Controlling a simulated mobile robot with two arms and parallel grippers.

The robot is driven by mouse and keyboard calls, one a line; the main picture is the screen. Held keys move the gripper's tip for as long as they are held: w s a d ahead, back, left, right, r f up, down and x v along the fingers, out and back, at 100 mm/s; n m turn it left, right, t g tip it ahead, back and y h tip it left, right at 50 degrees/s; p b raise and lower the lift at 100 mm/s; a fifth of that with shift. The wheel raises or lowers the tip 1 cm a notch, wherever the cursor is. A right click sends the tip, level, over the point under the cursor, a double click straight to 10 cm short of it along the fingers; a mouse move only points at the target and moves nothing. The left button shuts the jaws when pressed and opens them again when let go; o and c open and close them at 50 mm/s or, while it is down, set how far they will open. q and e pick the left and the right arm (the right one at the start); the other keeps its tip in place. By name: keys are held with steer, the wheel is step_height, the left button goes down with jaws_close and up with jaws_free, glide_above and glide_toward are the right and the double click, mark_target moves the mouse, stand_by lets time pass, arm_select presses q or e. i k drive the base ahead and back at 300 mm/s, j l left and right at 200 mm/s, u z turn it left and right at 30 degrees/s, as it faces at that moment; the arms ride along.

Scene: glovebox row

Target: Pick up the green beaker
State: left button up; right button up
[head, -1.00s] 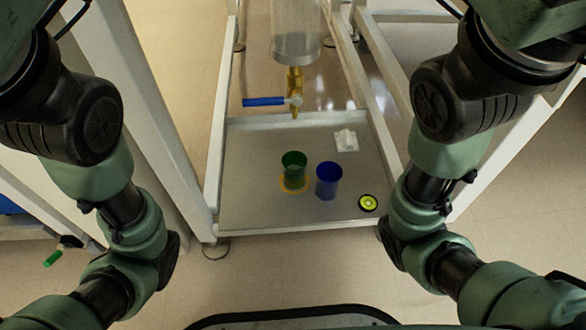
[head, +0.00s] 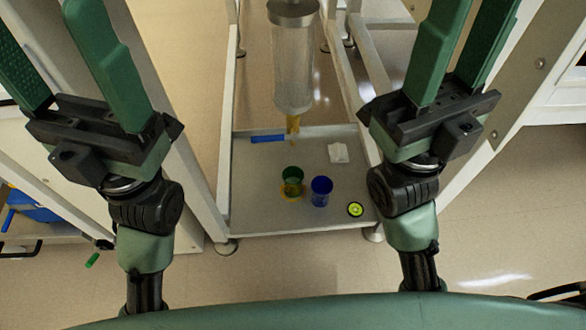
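The green beaker (head: 292,179) stands upright on a grey tray (head: 258,216), inside or on a yellow-orange ring (head: 287,195). A blue beaker (head: 321,191) stands close to its right. My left gripper (head: 45,40) is at the upper left, fingers spread and empty, well away from the beaker. My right gripper (head: 482,20) is at the upper right, with a gap between its fingers and nothing in it, also well away. Some fingertips run to or past the picture edge.
A clear cylinder (head: 293,78) with a brass valve and blue handle (head: 268,138) hangs above the tray's back. A white piece (head: 339,152) and a yellow-green disc (head: 355,209) lie on the tray. White frame posts flank it. The tray's front left is clear.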

mark_target(292, 176)
steer(key=k+j+z, duration=0.1)
steer(key=k+z, duration=0.35)
steer(key=k, duration=0.75)
